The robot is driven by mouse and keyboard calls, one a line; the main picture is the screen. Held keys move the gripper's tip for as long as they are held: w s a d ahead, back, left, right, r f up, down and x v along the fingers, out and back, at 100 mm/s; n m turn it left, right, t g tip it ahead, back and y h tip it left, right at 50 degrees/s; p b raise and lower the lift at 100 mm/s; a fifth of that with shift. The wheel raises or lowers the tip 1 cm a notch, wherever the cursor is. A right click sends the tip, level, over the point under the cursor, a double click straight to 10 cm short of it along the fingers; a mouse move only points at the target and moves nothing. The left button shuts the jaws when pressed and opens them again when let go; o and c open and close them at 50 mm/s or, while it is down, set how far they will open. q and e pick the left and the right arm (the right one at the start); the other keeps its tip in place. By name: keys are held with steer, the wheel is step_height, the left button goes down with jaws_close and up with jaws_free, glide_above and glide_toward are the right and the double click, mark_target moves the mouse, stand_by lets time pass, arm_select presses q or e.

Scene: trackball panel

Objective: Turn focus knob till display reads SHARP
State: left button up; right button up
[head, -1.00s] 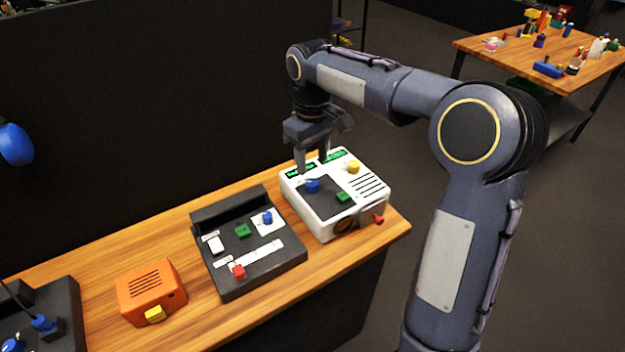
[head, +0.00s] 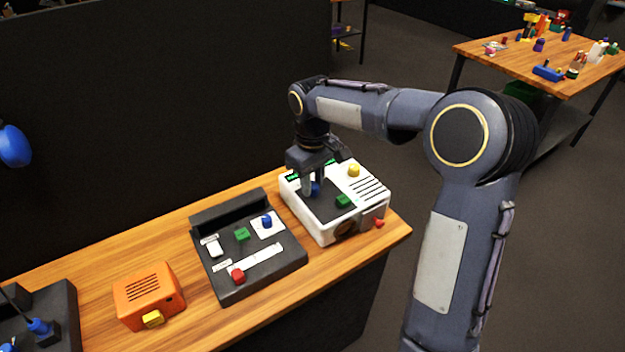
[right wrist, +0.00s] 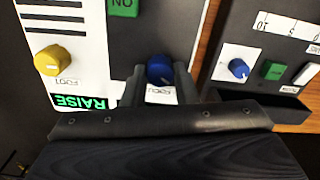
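The white panel unit (head: 330,232) stands at the right end of the bench. Its blue knob (head: 315,189) is on the dark plate, with a yellow knob (head: 354,170) beyond to the right. My right gripper (head: 313,187) points down over the blue knob. In the right wrist view the blue knob (right wrist: 160,70) sits between the two spread fingers (right wrist: 160,78); narrow gaps seem to show, contact is unclear. A green display (right wrist: 80,103) near the yellow knob (right wrist: 51,61) reads RAISE, upside down. The display by the blue knob is hidden there and too small to read in the head view. My left gripper is out of view.
A black panel (head: 220,277) with knobs and a slider stands left of the white unit. Further left are an orange box (head: 140,290) and a dark unit (head: 66,300). A dark wall (head: 150,110) rises behind the bench. Another table (head: 500,62) is far right.

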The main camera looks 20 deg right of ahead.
steer(key=shift+c, duration=1.1)
steer(key=shift+m, duration=0.3)
steer(key=m+p, duration=0.1)
steer(key=m, duration=0.1)
steer(key=shift+r+m, duration=0.15)
steer(key=shift+m, duration=0.25)
steer(key=m+p, duration=0.2)
steer(key=m, duration=0.3)
steer(key=shift+m, duration=0.4)
steer(key=shift+w, duration=0.1)
steer(key=o, duration=1)
